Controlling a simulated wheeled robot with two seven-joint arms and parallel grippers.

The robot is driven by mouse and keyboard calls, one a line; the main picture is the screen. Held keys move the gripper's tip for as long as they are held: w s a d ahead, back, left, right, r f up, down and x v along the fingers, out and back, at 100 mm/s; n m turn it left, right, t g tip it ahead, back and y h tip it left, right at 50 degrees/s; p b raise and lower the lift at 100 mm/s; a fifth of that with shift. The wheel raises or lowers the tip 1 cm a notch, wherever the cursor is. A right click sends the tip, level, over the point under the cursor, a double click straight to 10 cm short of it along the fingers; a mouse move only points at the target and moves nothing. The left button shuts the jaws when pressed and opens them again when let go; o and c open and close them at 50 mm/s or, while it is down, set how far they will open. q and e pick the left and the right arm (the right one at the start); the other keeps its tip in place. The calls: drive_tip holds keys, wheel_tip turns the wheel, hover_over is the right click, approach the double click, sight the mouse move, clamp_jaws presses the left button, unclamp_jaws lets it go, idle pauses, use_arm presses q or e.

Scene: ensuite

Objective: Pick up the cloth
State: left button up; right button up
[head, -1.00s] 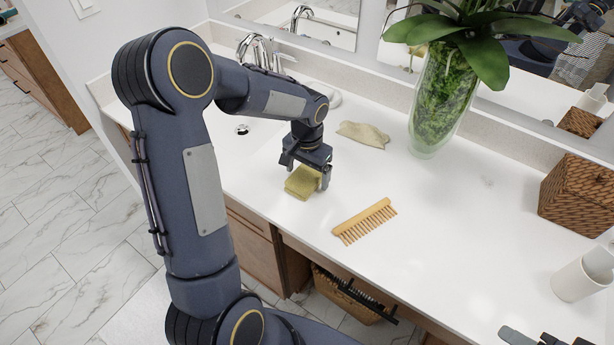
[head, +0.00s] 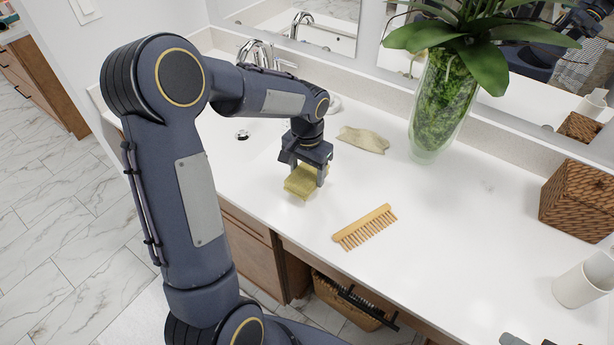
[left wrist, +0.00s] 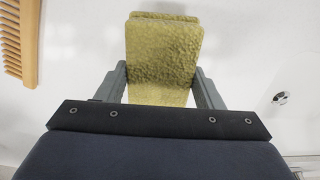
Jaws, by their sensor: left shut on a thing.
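A folded olive-yellow cloth (head: 300,184) is at the front part of the white counter, left of the comb. My left gripper (head: 306,172) points down over it and is shut on it. In the left wrist view the cloth (left wrist: 162,55) shows as a folded, rough-textured block between the two grey fingers (left wrist: 162,85). I cannot tell whether its underside touches the counter. Only small dark parts, possibly of my right gripper (head: 514,340), show at the bottom right edge; its jaws cannot be made out.
A wooden comb (head: 364,227) lies right of the cloth. A crumpled pale greenish piece (head: 363,139) lies behind it, near a glass vase (head: 440,120). A wicker box (head: 578,200) and white cup (head: 583,280) stand right. The sink is left; the counter's middle right is clear.

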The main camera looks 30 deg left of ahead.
use_arm(q)
drive_tip(key=s+r, duration=0.1)
drive_tip(key=r, duration=0.1)
drive_tip(key=s+r, duration=0.2)
drive_tip(key=s+d+r+b, duration=0.1)
drive_tip(key=r, duration=0.1)
drive_tip(key=shift+s, duration=0.15)
drive_tip(key=s+d+r, duration=0.1)
drive_tip(key=s+r, duration=0.1)
drive_tip(key=s, duration=0.2)
drive_tip(key=s+d+r+b, duration=0.1)
drive_tip(key=s+r, duration=0.1)
drive_tip(key=s, duration=0.3)
drive_tip(key=shift+s+d+r, duration=0.15)
drive_tip(key=shift+s+r, duration=0.05)
drive_tip(key=shift+r, duration=0.05)
